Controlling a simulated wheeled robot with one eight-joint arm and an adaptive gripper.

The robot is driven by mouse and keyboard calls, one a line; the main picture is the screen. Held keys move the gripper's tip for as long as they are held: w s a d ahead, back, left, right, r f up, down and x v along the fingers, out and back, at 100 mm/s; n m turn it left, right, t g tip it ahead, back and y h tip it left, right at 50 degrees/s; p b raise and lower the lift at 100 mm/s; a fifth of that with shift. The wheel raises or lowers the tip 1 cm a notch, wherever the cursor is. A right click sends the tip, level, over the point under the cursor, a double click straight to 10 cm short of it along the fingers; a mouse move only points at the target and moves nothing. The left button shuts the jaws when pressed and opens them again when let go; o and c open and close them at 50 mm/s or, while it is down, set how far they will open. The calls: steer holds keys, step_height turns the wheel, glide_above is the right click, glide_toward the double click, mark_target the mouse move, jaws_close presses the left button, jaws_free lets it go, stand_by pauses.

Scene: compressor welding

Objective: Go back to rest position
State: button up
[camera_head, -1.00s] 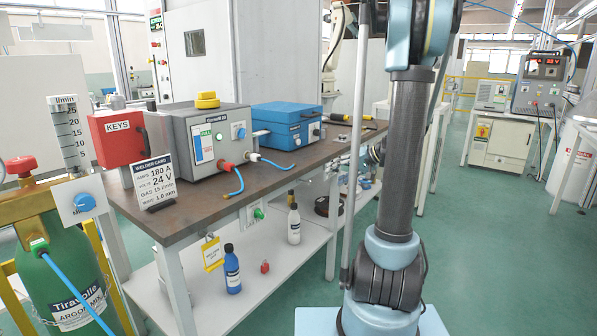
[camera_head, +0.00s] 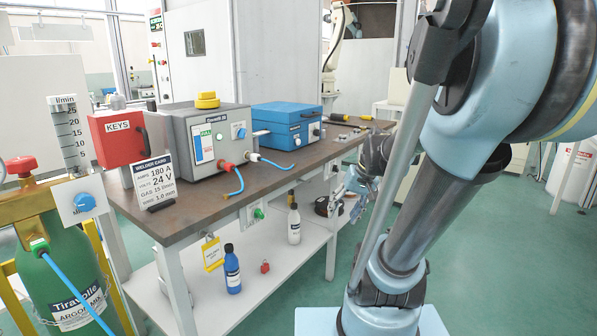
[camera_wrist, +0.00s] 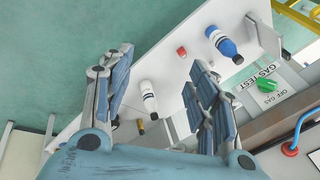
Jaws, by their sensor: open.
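My gripper (camera_wrist: 160,100) is open and empty in the wrist view, its two padded fingers apart on either side of the lower shelf. In the head view my gripper (camera_head: 362,187) is small and partly dark, beside the right end of the workbench (camera_head: 195,218). My large blue and grey arm fills the right side of that view and leans up to the right. The wrist view looks down at a tilted angle on the shelf and the bench edge.
The lower shelf (camera_head: 268,268) bears a blue bottle (camera_head: 232,272) and a white bottle (camera_head: 294,225). The grey welder box (camera_head: 212,140) and blue box (camera_head: 287,128) stand on the bench. A green gas cylinder (camera_head: 70,285) is at the left. Green floor is open at the right.

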steer(key=s+d+f+h, duration=0.1)
steer(key=s+d+f, duration=0.1)
steer(key=s, duration=0.3)
steer(key=s+d+f+h, duration=0.2)
steer(key=s+d+f, duration=0.1)
steer(key=s, duration=0.3)
steer(key=shift+h, duration=0.3)
steer(key=shift+f, duration=0.1)
